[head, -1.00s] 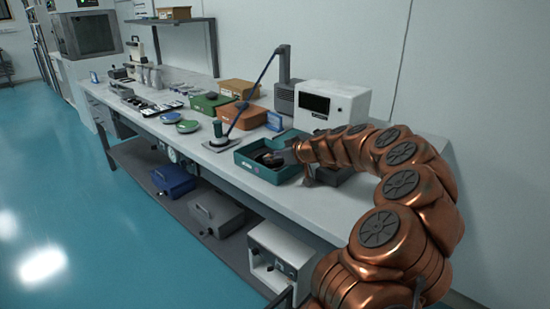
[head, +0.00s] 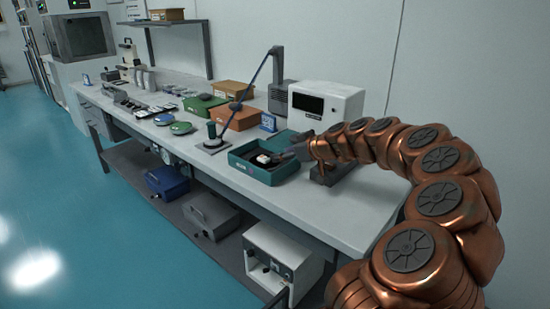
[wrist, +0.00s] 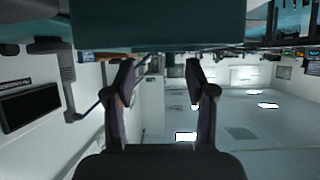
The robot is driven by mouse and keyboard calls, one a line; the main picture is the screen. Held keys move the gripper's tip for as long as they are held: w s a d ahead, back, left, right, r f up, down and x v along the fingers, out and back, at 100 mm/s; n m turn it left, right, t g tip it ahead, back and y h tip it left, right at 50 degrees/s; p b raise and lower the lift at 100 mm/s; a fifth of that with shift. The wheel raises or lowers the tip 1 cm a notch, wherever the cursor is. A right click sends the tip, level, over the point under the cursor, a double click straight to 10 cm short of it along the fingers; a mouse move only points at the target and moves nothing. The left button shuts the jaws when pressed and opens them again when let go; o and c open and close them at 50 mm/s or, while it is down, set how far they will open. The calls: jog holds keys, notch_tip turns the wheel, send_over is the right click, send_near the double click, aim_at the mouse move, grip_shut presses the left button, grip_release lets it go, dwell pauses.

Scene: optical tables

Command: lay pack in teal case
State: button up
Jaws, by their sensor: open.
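The teal case (head: 262,178) stands open on the bench near its front edge. A small pale pack with dark parts around it (head: 263,159) shows inside the case; its exact pose is too small to tell.
A magnifier lamp (head: 214,142) stands left of the case. A blue-framed card (head: 268,122), an orange box (head: 236,116) and a white instrument (head: 326,104) stand behind it. The bench front is clear.

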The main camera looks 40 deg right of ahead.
jog(key=shift+a+v, duration=0.4)
jog(key=shift+v, duration=1.8)
jog(key=s+a+n+g+y, duration=0.1)
jog(key=a+g+y, duration=0.1)
jog(key=a, duration=0.8)
jog(key=s+a+n+g+y, duration=0.1)
jog(key=s+a+g, duration=0.1)
jog(key=a, duration=0.8)
jog(key=s+a+f+g, duration=0.4)
jog(key=s+a, duration=0.3)
jog(key=a, duration=0.3)
jog(key=s+f+m+g+h, duration=0.2)
jog(key=s+f+g, duration=0.1)
jog(key=s, duration=1)
jog(key=s+a+f+m+g+h, duration=0.1)
jog(key=s+f, duration=0.5)
jog(key=s, duration=0.7)
jog(key=m+g+h, duration=0.1)
jog(key=g+h, duration=0.1)
jog(key=g, duration=0.1)
jog(key=shift+s+h, duration=0.3)
jog(key=shift+s, duration=0.1)
jog(key=shift+a+f, duration=0.1)
